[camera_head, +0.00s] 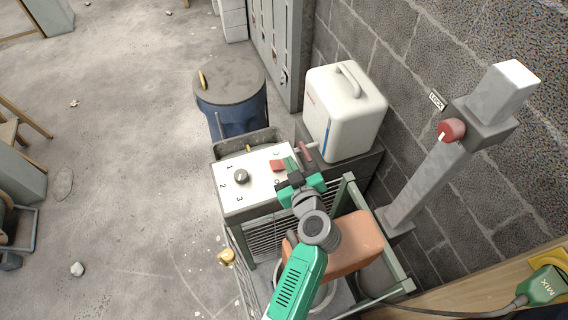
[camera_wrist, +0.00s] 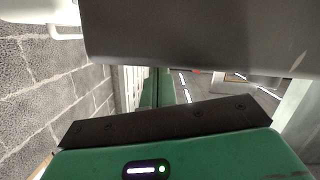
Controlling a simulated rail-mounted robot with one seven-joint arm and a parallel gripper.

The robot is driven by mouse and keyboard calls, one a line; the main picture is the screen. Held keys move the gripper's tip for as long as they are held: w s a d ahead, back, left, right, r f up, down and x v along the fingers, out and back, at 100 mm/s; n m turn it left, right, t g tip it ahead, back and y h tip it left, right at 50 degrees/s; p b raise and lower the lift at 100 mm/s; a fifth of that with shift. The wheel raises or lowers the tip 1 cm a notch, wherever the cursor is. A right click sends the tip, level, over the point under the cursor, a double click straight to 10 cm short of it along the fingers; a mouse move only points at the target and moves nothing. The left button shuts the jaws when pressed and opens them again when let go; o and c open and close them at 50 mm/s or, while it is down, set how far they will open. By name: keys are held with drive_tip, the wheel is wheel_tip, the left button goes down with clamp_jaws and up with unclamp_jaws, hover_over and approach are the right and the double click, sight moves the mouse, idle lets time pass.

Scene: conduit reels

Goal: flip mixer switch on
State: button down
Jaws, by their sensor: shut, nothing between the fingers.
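The brown mixer-like body (camera_head: 352,246) lies below, partly hidden by my arm. In the wrist view, a dark grey surface fills the top, and the switch cannot be made out with certainty.
A white fridge-like box (camera_head: 345,110) stands behind the panel, and a dark red handle (camera_head: 305,152) is close to my gripper. A blue lidded drum (camera_head: 231,95) stands at the back. A post with a red knob (camera_head: 452,130) and a green MIX plug (camera_head: 543,286) are at right. Floor at left is mostly clear.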

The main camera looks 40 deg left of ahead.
drive_tip(key=r+p, duration=0.1)
drive_tip(key=r, duration=0.1)
drive_tip(key=r+p, duration=0.1)
drive_tip(key=r, duration=0.1)
drive_tip(key=shift+s+a, duration=0.15)
drive_tip(key=shift+a, duration=0.05)
drive_tip(key=b+v, duration=0.1)
drive_tip(key=v, duration=0.8)
drive_tip(key=shift+d, duration=0.55)
drive_tip(key=shift+f, duration=0.1)
drive_tip(key=w+d+r+m+t+h, duration=0.1)
drive_tip(key=d+r+m+t+h, duration=0.15)
drive_tip(key=r, duration=0.65)
drive_tip(key=w+d+r+m+t+h, duration=0.15)
drive_tip(key=d+r+t, duration=0.25)
drive_tip(key=r, duration=0.5)
drive_tip(key=w+d+r+m+t+h, duration=0.1)
drive_tip(key=d+r+m+t, duration=0.2)
drive_tip(key=r, duration=0.7)
drive_tip(key=s+d+r+m+t+h, duration=0.3)
drive_tip(key=s+d+r, duration=0.15)
drive_tip(key=r, duration=0.45)
drive_tip(key=s+d+r+m+t+h, duration=0.3)
drive_tip(key=s+d+r+h, duration=0.15)
drive_tip(key=r, duration=0.45)
wheel_tip(320, 180, up, 22)
drive_tip(key=s+m+p, duration=0.1)
drive_tip(key=p, duration=1.9)
drive_tip(key=shift+s+t, duration=0.2)
drive_tip(key=shift+t, duration=0.15)
